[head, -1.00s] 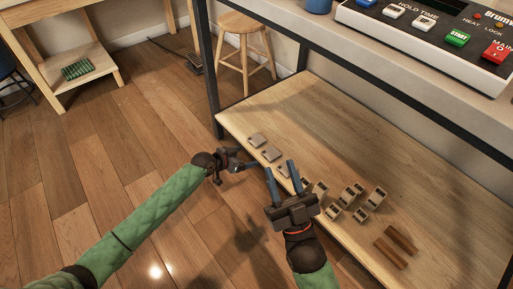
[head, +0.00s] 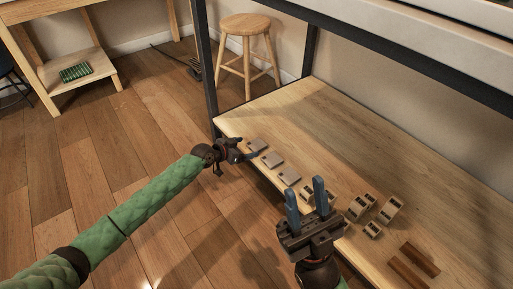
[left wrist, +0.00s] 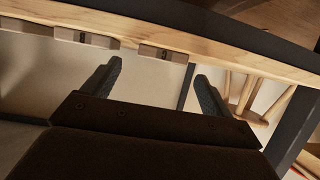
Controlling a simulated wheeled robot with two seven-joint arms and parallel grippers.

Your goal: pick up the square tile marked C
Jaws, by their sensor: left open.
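Three small grey square tiles lie in a row along the front left edge of the wooden shelf: a far tile (head: 257,145), a middle tile (head: 271,160) and a near tile (head: 288,176). My left gripper (head: 250,154) is just off the shelf edge, beside the far and middle tiles. In the left wrist view its fingers (left wrist: 157,72) are apart and empty, with a tile (left wrist: 160,52) at the edge beyond them. My right gripper (head: 305,187) has its blue fingers apart, in front of some blocks.
Several beige blocks with holes (head: 388,208) and two brown bars (head: 413,264) lie on the right of the shelf (head: 335,130). A black post (head: 207,75) and upper frame bar bound the shelf. A wooden stool (head: 246,26) stands behind. The back of the shelf is clear.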

